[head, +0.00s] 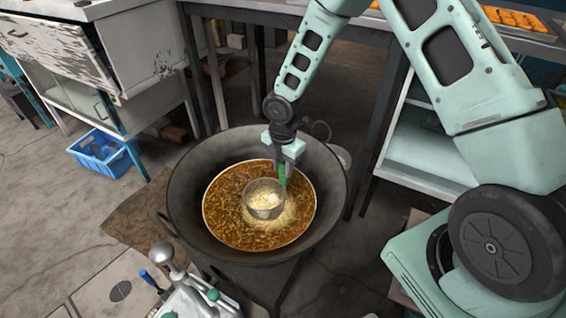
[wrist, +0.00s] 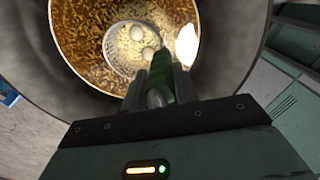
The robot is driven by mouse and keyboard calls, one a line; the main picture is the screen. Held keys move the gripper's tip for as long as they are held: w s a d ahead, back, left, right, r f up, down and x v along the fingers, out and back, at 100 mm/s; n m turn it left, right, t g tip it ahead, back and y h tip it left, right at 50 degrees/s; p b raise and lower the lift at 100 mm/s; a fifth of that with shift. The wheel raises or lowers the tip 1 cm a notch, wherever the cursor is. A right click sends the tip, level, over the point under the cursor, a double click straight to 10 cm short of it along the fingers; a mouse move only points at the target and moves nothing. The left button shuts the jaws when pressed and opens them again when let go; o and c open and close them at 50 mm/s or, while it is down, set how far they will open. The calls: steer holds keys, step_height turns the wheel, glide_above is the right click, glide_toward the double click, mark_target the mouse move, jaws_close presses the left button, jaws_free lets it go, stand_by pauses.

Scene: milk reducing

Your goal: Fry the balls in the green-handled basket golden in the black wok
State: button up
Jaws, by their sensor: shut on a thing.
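The black wok (head: 190,190) holds brown, bubbling oil (head: 235,225). The wire basket (head: 262,210) sits in the oil near the middle of the wok, with pale foam around it. Pale whitish balls (head: 270,200) are in the basket; two round ones (wrist: 148,53) show in the wrist view. The basket's green handle (head: 282,174) rises upright from its right side. My gripper (head: 284,153) is above the wok and shut on this handle, which also shows between the fingers in the wrist view (wrist: 161,78). Part of the basket is hidden behind the handle and fingers in the wrist view.
A blue crate (head: 100,153) is on the floor at the left by a worn white cabinet (head: 55,50). A tray of orange-brown pieces (head: 510,20) lies on the counter at the back right. A white shelf unit (head: 425,150) stands right of the wok.

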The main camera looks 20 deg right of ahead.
mark_target(283, 177)
steer(key=shift+f+b, duration=1.2)
steer(key=shift+f, duration=1.2)
stand_by(5.6)
